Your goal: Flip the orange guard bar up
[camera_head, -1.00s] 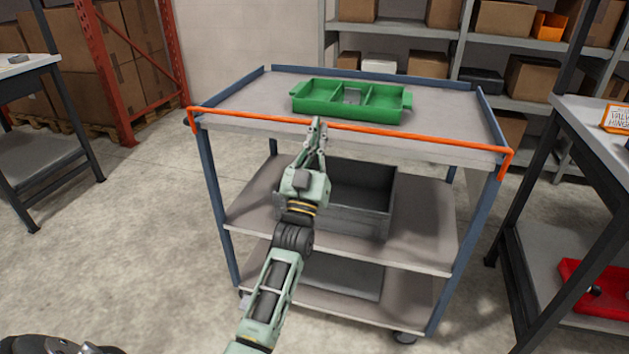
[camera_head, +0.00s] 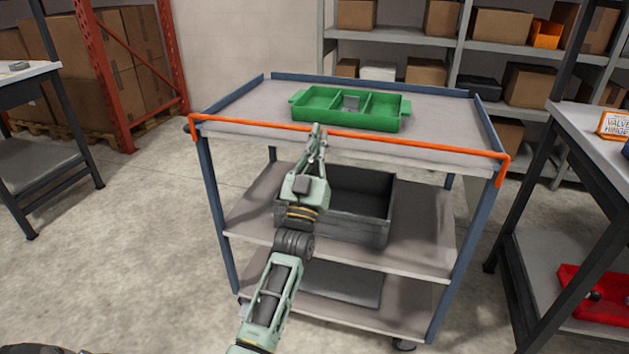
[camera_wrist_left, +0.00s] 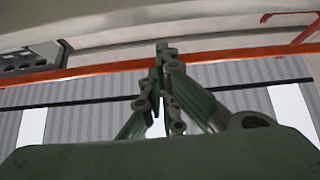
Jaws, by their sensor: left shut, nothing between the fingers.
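The orange guard bar (camera_head: 418,145) runs along the front edge of the cart's top shelf, with a short bent end at each side. My left gripper (camera_head: 318,130) is shut and empty, its fingertips at the bar left of its middle. In the left wrist view the bar (camera_wrist_left: 90,70) passes across behind the shut fingers (camera_wrist_left: 163,50); whether they touch it I cannot tell. My right gripper is not in view.
The cart (camera_head: 213,190) has blue posts and lower shelves, with a dark grey bin (camera_head: 350,222) on the middle one. A workbench (camera_head: 570,115) stands close on the right, another table (camera_head: 30,72) on the left. Floor is free left of the cart.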

